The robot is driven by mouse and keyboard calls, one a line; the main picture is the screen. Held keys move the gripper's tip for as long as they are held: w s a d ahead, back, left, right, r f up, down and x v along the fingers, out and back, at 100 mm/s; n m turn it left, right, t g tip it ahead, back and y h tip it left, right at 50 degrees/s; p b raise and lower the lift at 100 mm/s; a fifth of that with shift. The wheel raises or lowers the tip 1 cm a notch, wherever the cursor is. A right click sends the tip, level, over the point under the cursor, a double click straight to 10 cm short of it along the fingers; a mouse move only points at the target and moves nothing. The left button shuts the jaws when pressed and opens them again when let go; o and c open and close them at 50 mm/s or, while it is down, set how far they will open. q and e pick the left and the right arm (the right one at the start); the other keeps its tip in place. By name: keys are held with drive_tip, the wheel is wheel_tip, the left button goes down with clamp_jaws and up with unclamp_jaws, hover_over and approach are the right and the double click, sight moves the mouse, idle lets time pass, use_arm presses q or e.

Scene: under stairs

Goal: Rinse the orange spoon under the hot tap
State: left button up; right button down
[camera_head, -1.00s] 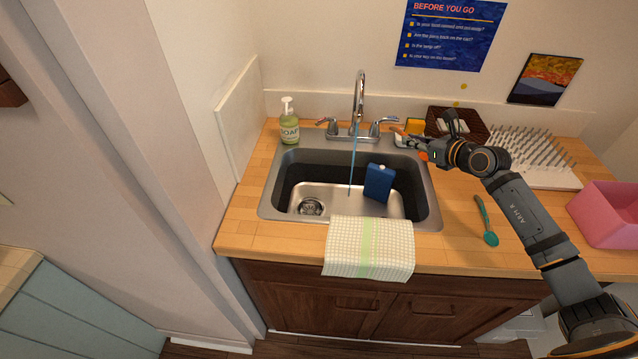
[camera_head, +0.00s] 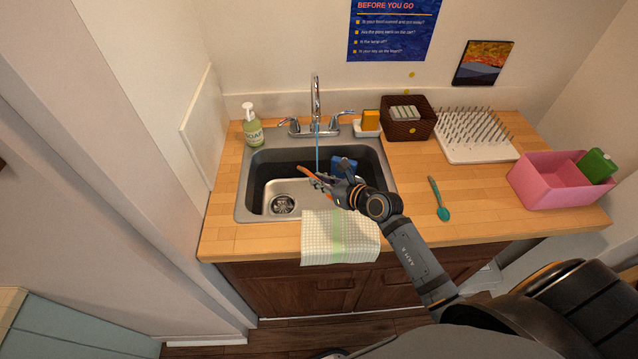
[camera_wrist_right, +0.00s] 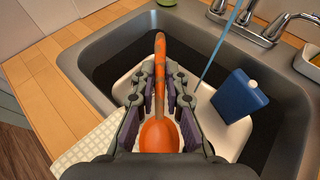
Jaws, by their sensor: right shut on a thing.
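My right gripper (camera_head: 322,182) is over the sink basin (camera_head: 243,200), shut on the orange spoon (camera_head: 305,171). In the right wrist view the spoon's bowl (camera_wrist_right: 159,136) is near the palm and its handle (camera_wrist_right: 160,60) points away between the fingers (camera_wrist_right: 158,85). The tap (camera_head: 316,100) is running. Its thin bluish stream (camera_head: 317,145) falls near the gripper in the head view. In the right wrist view the stream (camera_wrist_right: 217,48) passes to the right of the spoon, apart from it. One tap lever (camera_head: 290,123) is on the left, another (camera_head: 343,114) on the right. My left gripper is out of view.
A blue flask-like object (camera_wrist_right: 238,96) stands in the basin, partly behind my gripper in the head view. A checked cloth (camera_head: 340,238) hangs over the front edge. A soap bottle (camera_head: 252,126), teal spoon (camera_head: 438,198), wicker basket (camera_head: 408,132), spiked rack (camera_head: 475,150) and pink bin (camera_head: 560,195) surround the sink.

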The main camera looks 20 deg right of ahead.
drive_tip(key=w+d+f+b, duration=0.2)
drive_tip(key=w+d+b, duration=0.6)
drive_tip(key=w+b, duration=0.1)
drive_tip(key=shift+w+f, duration=0.3)
drive_tip(key=shift+w, duration=0.1)
drive_tip(key=shift+d, duration=0.1)
idle(0.4)
drive_tip(key=shift+s+d, duration=0.4)
drive_tip(key=shift+s, duration=0.05)
drive_tip(key=shift+w+a, duration=0.1)
drive_tip(key=shift+w+a, duration=0.35)
drive_tip(key=shift+a, duration=0.05)
drive_tip(key=shift+s+d, duration=0.1)
idle(0.3)
drive_tip(key=shift+s+d, duration=0.35)
drive_tip(key=shift+d, duration=0.05)
